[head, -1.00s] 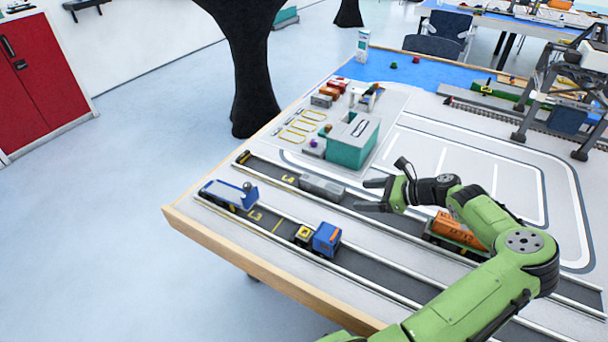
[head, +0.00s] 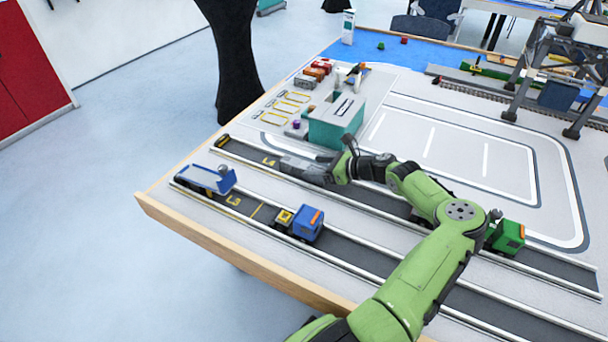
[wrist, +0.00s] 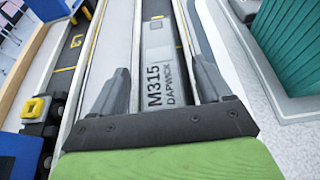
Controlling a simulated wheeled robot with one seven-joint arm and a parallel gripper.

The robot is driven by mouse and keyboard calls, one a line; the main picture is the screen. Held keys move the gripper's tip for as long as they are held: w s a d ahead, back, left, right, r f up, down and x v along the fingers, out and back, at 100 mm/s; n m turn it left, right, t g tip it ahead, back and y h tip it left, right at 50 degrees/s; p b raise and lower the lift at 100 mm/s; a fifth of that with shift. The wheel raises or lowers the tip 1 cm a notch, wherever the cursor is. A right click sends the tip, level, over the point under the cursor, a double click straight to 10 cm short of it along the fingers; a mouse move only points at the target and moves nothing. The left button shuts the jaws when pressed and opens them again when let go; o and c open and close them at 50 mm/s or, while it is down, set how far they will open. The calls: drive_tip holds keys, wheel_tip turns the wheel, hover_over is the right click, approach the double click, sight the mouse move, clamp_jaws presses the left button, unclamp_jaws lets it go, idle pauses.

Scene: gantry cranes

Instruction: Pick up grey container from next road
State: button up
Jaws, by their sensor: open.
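My gripper (wrist: 160,76) is open, with one dark finger on each side of the container's near part. I cannot tell whether the fingers touch it or how far down they reach.
A teal block (head: 335,122) stands close behind the lane. In the L3 lane in front are a blue-cab truck (head: 304,222) and a blue-and-white trailer (head: 205,179). A green truck (head: 508,236) stands further right in the container's lane. Raised white rails edge the lanes.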

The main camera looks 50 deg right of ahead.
drive_tip(key=shift+w+a+f, duration=0.15)
drive_tip(key=shift+w+f, duration=0.05)
drive_tip(key=shift+w, duration=0.35)
drive_tip(key=shift+r, duration=0.1)
drive_tip(key=c, duration=1.1)
drive_tip(key=shift+r, duration=0.1)
drive_tip(key=shift+c, duration=0.3)
